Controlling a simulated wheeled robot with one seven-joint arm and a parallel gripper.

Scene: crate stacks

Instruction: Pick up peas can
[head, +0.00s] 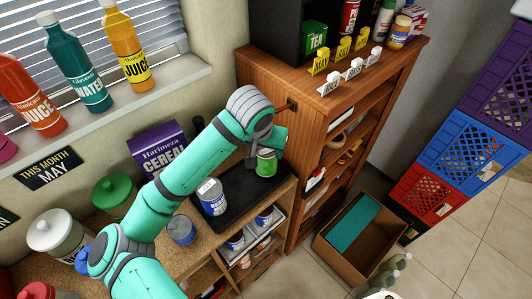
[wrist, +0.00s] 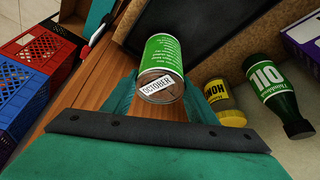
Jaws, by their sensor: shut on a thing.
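A green-labelled can with a pale top (head: 266,163) is at the right end of the black tray (head: 238,200) in the head view. In the wrist view the can (wrist: 165,58) shows a white "OCTOBER" tag on its end. Its name cannot be read, but its green label fits peas. My gripper (head: 270,147) reaches it from above and is shut on it. In the wrist view the teal fingers of my gripper (wrist: 160,98) lie on either side of the can. I cannot tell whether the can touches the tray.
A white and blue can (head: 211,197) stands on the tray, and another blue can (head: 181,230) is left of it. The wooden shelf (head: 310,130) rises close on the right. A purple cereal box (head: 157,147) stands behind. A cardboard box (head: 330,250) sits on the floor.

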